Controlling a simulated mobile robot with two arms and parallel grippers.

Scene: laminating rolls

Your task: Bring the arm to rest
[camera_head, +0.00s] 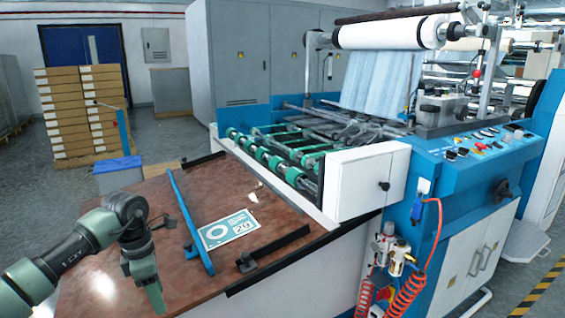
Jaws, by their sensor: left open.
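My left arm comes in from the lower left over the brown table (140,195). Its green-grey gripper (150,300) points down at the table's left front part, with nothing visible held in it. The gap between its fingers is hard to see from here. My right gripper is not in view.
A teal and white printed sheet (229,230) lies on the table beside a blue bar (188,220). Black edge guides (275,247) stand right of the sheet. The laminating machine (450,180) with its white roll (390,33) fills the right. Stacked cartons (62,110) stand behind.

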